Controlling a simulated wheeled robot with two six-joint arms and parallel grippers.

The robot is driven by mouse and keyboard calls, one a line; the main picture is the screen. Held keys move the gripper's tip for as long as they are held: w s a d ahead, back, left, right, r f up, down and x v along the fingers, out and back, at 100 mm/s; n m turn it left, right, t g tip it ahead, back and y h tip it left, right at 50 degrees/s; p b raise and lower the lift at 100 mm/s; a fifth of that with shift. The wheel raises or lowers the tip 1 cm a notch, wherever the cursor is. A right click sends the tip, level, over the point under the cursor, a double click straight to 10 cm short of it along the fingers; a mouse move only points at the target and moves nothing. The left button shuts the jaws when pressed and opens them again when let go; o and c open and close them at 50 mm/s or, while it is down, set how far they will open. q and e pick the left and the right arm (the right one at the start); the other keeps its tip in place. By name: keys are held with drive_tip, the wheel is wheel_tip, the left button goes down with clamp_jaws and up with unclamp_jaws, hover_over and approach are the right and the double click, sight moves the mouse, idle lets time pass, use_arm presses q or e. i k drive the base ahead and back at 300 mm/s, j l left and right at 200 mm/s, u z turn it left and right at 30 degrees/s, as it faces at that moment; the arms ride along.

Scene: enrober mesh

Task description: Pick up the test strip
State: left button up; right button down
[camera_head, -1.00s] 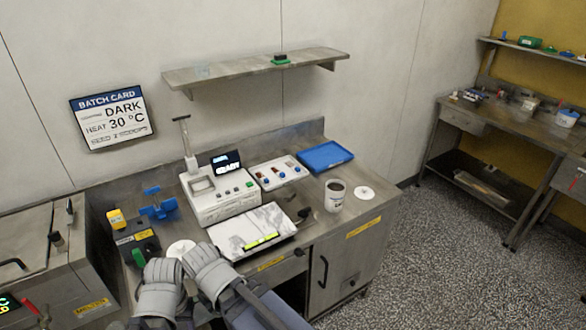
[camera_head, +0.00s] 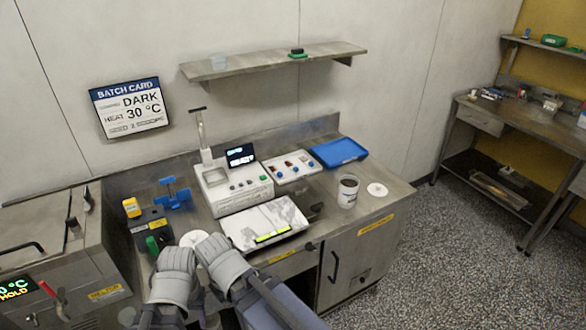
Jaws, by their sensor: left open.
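A narrow yellow-green strip (camera_head: 273,234) lies on the front part of a pale marbled sheet or tray (camera_head: 243,231) on the steel bench; I cannot tell for sure that it is the test strip. My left gripper (camera_head: 178,252) is open at the front of the bench, left of the tray and close to a white disc (camera_head: 194,239). My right gripper (camera_head: 213,246) is beside it, nearer the tray's left edge. Its fingers are not clear. Both are apart from the strip.
A white machine (camera_head: 238,195) with a small screen stands behind the tray. A cup of dark brown contents (camera_head: 348,190), a blue tray (camera_head: 338,152) and a white disc (camera_head: 377,190) are to the right. A blue valve-like fitting (camera_head: 173,195) and yellow block (camera_head: 131,208) are left.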

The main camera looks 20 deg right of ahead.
sight(310, 164)
drive_tip(key=z, duration=1.3)
